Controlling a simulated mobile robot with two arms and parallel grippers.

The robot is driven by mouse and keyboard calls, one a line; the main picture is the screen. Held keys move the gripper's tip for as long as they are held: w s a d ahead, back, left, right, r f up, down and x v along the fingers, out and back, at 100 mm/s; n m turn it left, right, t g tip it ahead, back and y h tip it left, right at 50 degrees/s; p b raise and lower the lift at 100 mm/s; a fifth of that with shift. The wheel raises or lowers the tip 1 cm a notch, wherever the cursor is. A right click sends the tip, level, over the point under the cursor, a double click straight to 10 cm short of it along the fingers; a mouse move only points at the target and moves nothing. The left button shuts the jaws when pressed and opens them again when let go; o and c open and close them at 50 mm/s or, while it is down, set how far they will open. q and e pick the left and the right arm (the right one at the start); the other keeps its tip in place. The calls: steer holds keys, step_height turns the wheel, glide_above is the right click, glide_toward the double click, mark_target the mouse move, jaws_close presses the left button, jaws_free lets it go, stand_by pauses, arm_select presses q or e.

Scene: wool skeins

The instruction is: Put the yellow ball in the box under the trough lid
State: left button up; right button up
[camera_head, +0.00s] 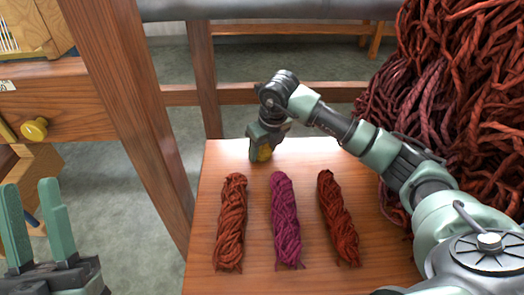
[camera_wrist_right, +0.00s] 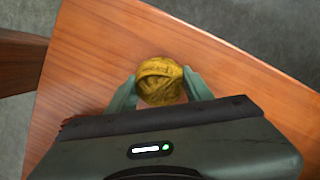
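The yellow ball (camera_wrist_right: 160,82) is a small wound ball of yarn at the far end of the wooden table, in the right wrist view. My right gripper (camera_head: 262,146) points down over it, with its fingers against both sides of the ball, shut on it. My left gripper (camera_head: 36,222) is open and empty at the lower left, away from the table. I cannot make out the box or the trough lid for certain.
Three twisted skeins, rust (camera_head: 231,222), magenta (camera_head: 285,220) and dark orange (camera_head: 338,217), lie on the table (camera_head: 304,158). A large heap of red yarn (camera_head: 465,90) is at right. Wooden posts (camera_head: 130,100) and a wooden frame with a yellow knob (camera_head: 34,130) stand at left.

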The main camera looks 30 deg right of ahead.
steer(key=shift+c, duration=1.4)
steer(key=shift+r, duration=0.1)
